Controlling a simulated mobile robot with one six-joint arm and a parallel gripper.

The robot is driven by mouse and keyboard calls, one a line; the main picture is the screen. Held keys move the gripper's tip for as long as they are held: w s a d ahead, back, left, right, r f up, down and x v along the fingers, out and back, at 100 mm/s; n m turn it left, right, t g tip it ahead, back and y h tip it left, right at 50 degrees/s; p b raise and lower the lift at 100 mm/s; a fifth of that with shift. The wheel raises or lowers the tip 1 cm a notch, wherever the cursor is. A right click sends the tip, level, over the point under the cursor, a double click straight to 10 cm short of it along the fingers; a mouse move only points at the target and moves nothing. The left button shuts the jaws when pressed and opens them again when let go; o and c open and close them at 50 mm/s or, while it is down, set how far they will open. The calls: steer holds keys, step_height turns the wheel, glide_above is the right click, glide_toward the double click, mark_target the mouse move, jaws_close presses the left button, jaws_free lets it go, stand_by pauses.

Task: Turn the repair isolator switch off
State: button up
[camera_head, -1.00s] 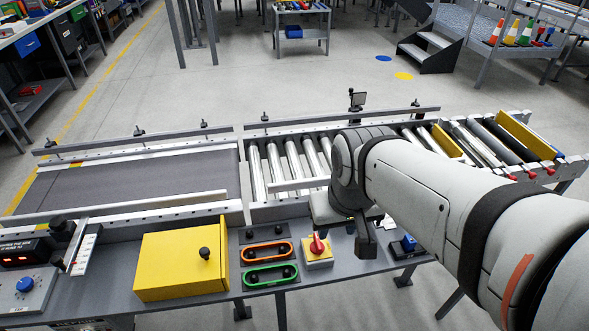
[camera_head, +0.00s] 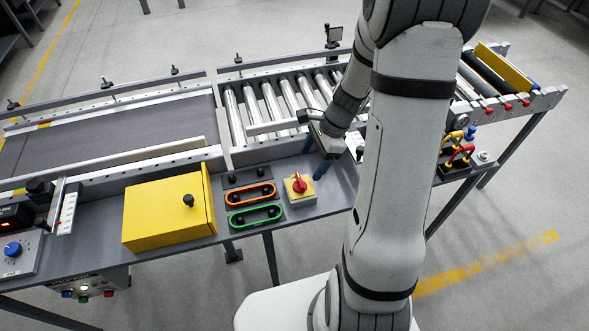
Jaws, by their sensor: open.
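The repair isolator switch is most likely the red rotary handle (camera_head: 299,183) on a yellow plate, on a small pale box (camera_head: 302,199) on the grey shelf in front of the rollers. The handle stands close to upright in the picture. Its marks are too small to read. My gripper (camera_head: 314,160) is just behind and right of the box, pointing down, with blue-grey fingers. It is open, with nothing seen between the fingers. It looks apart from the handle. My arm hides part of the shelf to the right.
A yellow box (camera_head: 168,212) with a black knob stands left, beside orange (camera_head: 250,194) and green (camera_head: 255,216) looped handles. Metal rollers (camera_head: 270,102) and a raised rail lie behind. Red and yellow padlock-like items (camera_head: 458,152) sit to the right. Open floor lies in front.

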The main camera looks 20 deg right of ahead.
mark_target(301, 180)
steer(key=b+x, duration=0.1)
steer(key=x, duration=0.7)
steer(key=shift+d+f, duration=0.1)
steer(key=shift+f, duration=0.05)
steer(key=shift+c, duration=0.5)
